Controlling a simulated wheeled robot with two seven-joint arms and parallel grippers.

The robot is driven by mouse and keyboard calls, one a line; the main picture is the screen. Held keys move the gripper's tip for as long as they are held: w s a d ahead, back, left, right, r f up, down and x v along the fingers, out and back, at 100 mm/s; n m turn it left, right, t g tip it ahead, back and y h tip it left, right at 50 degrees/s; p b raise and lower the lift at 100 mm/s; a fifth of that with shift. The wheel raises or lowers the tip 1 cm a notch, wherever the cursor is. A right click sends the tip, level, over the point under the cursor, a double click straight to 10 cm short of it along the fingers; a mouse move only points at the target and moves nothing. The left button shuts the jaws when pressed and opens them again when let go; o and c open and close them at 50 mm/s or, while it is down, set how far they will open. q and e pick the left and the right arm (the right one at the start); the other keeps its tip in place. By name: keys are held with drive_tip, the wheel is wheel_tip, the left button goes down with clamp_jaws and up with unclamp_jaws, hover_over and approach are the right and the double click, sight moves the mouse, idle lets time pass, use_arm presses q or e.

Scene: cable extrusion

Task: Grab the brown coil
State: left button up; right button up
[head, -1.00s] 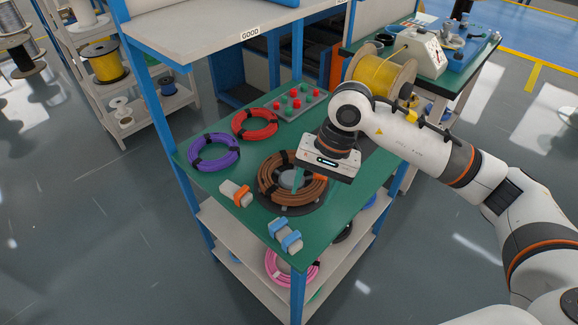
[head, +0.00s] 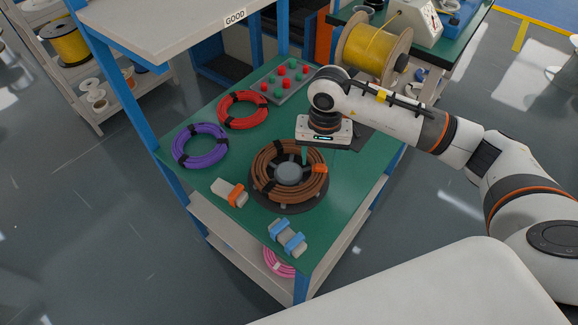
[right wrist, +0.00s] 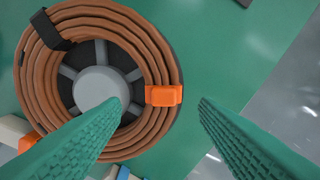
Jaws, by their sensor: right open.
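The brown coil (head: 262,180) lies on a dark round spool holder with a grey hub (head: 288,172) on the green table top. It also shows in the right wrist view (right wrist: 35,75), with a black tie and an orange clip (right wrist: 163,95) on its ring. My right gripper (head: 312,157) is above the coil's back right edge. It is open, with its two green fingers apart; in the wrist view the orange clip shows between the fingertips. Nothing is held. Whether the fingertips touch the coil cannot be told. My left gripper is not in view.
A purple coil (head: 181,146) and a red coil (head: 228,110) lie left and behind. A board with red and green buttons (head: 270,92) is at the back. An orange-banded block (head: 225,190) and a blue-banded block (head: 282,236) lie in front. A shelf (head: 165,25) overhangs the back left.

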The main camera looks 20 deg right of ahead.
sight(320, 166)
drive_tip(key=f, duration=0.3)
drive_tip(key=shift+d+f+p, duration=0.3)
drive_tip(key=shift+f+p, duration=0.1)
drive_tip(key=shift+f, duration=0.3)
drive_tip(key=shift+c, duration=0.2)
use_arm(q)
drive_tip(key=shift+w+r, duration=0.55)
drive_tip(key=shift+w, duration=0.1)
use_arm(e)
drive_tip(key=shift+w, duration=0.1)
clamp_jaws()
